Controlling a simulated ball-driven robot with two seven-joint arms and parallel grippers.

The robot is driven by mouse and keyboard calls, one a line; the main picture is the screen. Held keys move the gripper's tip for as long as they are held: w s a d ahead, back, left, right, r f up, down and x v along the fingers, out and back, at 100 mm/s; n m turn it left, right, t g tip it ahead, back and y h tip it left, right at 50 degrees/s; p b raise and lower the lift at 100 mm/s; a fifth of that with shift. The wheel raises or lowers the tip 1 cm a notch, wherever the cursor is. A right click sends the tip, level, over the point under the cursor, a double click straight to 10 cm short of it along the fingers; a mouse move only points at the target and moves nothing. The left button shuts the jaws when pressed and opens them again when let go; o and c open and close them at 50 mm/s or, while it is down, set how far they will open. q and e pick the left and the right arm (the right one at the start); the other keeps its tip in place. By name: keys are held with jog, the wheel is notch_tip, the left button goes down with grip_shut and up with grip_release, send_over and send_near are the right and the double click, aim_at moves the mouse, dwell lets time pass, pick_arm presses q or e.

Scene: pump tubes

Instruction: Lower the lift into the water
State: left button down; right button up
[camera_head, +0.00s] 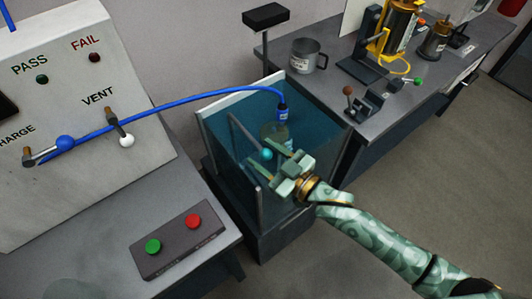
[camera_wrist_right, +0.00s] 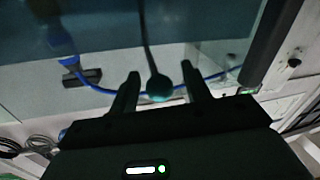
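The water tank (camera_head: 222,150) has clear walls and bluish water. The lift shows as a thin dark rod (camera_head: 243,135) with a teal ball knob (camera_head: 267,155) at its end. A pump tube with a blue cap (camera_head: 282,113) is in the tank, on a blue hose; what bears it is hard to make out. My right gripper (camera_head: 271,160) is at the tank's near side with its fingers apart on either side of the knob. In the right wrist view the knob (camera_wrist_right: 158,88) lies between the fingertips, with a gap on both sides. My left gripper is out of view.
A panel with PASS, FAIL and VENT labels (camera_head: 90,110) stands at left. A box with green and red buttons (camera_head: 180,240) lies in front of it. The blue hose (camera_head: 190,95) arches from panel to tank. A bench with a mug (camera_head: 308,56) is behind right.

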jog(key=shift+r, duration=0.1)
jog(key=shift+s+d, duration=0.1)
jog(key=shift+d, duration=0.05)
jog(key=p+v, duration=0.2)
jog(key=v, duration=1.4)
jog(key=shift+p, duration=0.4)
